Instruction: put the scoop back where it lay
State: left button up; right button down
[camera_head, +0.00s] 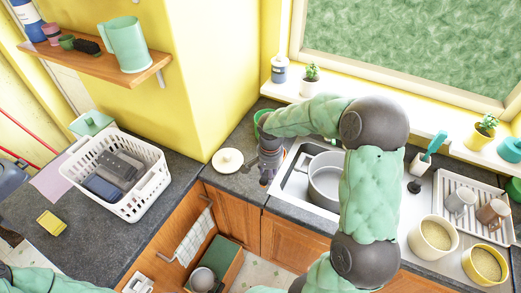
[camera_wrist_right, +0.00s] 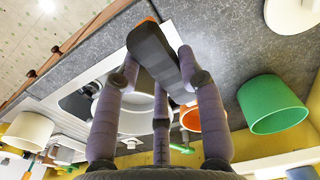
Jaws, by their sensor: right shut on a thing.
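My right gripper (camera_head: 268,172) points down at the counter left of the sink, beside the cream lid. In the right wrist view, my right gripper (camera_wrist_right: 158,72) is shut on a long dark grey handle, taken as the scoop's (camera_wrist_right: 152,48), with orange at its far end. An orange round shape (camera_wrist_right: 188,118) shows behind a finger; I cannot tell if it is the scoop's bowl. In the head view, the fingers mostly hide the scoop. I cannot tell whether it touches the counter. My left gripper is out of view.
The cream lid (camera_head: 228,161) lies left of my gripper, a green cup (camera_head: 262,121) behind it. A steel pot (camera_head: 325,178) stands in the sink area. A white tub (camera_head: 432,237) and yellow tub (camera_head: 485,264) hold grain. A white basket (camera_head: 147,204) stands left.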

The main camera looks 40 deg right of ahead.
jog(key=shift+w+d+r, duration=0.2)
jog(key=shift+d, duration=0.15)
jog(key=w+d+f, duration=0.2)
jog(key=w+f, duration=0.1)
jog(key=w+d+f, duration=0.2)
jog(key=w+f, duration=0.1)
jog(key=w, duration=0.1)
jog(key=w+d+f, duration=0.2)
jog(key=w, duration=0.2)
jog(key=shift+d+f, duration=0.2)
jog(key=shift+f, duration=0.2)
jog(key=shift+w+d+f, duration=0.15)
jog(key=shift+w+f, duration=0.1)
jog(key=shift+f, duration=0.2)
jog(key=shift+w+f+p, duration=0.1)
jog(key=shift+f+p, duration=0.25)
jog(key=shift+f, duration=1.25)
jog(key=shift+f, duration=0.2)
jog(key=c, duration=0.8)
grip_release()
jog(key=shift+o, duration=0.2)
